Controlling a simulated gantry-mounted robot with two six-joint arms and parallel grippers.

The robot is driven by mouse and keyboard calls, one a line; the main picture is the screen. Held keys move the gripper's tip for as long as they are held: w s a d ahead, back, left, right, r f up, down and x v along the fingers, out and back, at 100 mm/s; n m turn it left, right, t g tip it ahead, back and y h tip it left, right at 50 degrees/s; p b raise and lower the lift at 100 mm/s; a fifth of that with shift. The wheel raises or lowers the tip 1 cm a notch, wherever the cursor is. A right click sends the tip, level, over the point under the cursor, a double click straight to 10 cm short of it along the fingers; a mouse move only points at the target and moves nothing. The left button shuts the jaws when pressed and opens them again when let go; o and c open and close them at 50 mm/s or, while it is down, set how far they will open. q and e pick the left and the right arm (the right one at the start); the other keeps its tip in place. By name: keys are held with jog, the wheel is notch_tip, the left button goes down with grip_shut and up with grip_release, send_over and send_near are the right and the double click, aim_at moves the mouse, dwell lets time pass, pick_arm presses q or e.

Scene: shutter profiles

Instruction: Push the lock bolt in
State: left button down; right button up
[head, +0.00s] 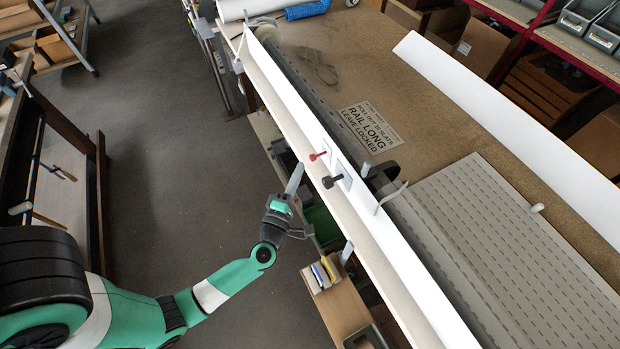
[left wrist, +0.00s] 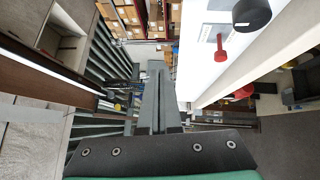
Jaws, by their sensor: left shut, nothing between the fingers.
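A white rail (head: 300,116) runs diagonally along the bench edge. On its near side a small red bolt (head: 317,156) and a larger black knob (head: 329,181) stick out from plates. I cannot tell from a label which one is the lock bolt. Both show at the upper right of the left wrist view, the red bolt (left wrist: 221,48) below the black knob (left wrist: 251,14). My left gripper (head: 297,171) is shut and empty, just left of the rail and apart from both. Its closed fingers (left wrist: 158,72) point forward in the left wrist view.
A small wooden stand (head: 335,300) is below the rail, near my left arm. Open floor (head: 190,150) lies to the left.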

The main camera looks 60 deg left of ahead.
pick_arm(q)
jog(key=s+f+g+b, duration=0.25)
jog(key=s+f, duration=0.35)
jog(key=f, duration=0.5)
jog(key=b, duration=0.2)
send_near(318, 155)
jog(key=a, duration=0.6)
jog(key=shift+w+f+t, duration=0.35)
jog(key=shift+w+t, duration=0.1)
jog(key=shift+w, duration=0.05)
pick_arm(e)
notch_tip(318, 155, down, 7)
jog(key=shift+f+h, duration=0.1)
jog(key=shift+h, duration=0.2)
